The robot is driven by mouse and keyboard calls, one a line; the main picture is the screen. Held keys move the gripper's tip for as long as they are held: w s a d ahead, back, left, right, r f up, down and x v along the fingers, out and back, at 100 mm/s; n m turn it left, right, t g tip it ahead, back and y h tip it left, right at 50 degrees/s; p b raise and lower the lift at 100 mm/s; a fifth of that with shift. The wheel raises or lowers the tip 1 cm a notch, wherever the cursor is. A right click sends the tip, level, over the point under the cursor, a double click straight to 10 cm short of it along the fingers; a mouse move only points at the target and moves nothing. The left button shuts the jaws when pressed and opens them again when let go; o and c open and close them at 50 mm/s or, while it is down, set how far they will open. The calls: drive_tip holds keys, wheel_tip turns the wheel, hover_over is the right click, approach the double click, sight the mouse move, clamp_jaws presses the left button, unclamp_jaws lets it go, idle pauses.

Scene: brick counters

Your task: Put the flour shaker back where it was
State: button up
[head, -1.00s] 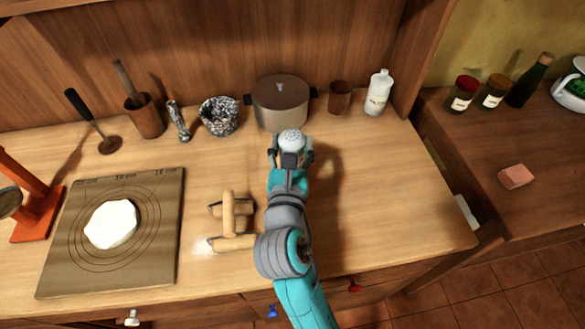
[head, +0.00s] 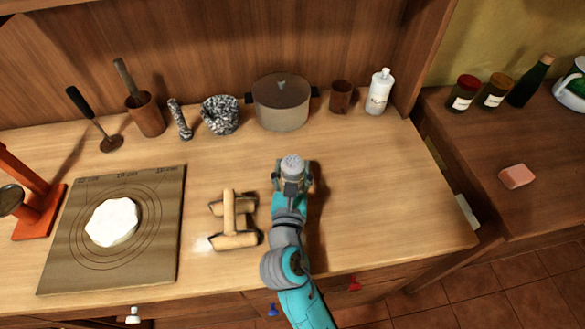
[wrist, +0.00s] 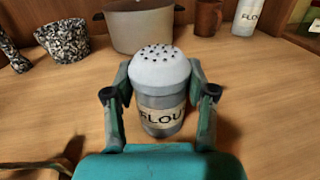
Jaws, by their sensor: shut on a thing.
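The flour shaker (head: 292,164) has a white domed top with holes and a label reading "FLOU", which shows in the wrist view (wrist: 158,85). My gripper (head: 292,180) is shut around it, with one finger on each side of its body, as the wrist view (wrist: 160,100) shows. The shaker is upright over the middle of the wooden counter (head: 370,190), in front of the pot. I cannot tell whether its base touches the counter.
A dough board (head: 150,255) is further left. The counter to the right is clear.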

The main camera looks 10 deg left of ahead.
drive_tip(key=shift+f, duration=0.1)
drive_tip(key=o, duration=1.2)
drive_tip(key=shift+o, duration=0.2)
drive_tip(key=s, duration=1.2)
drive_tip(key=shift+d, duration=0.35)
drive_tip(key=shift+s, duration=0.15)
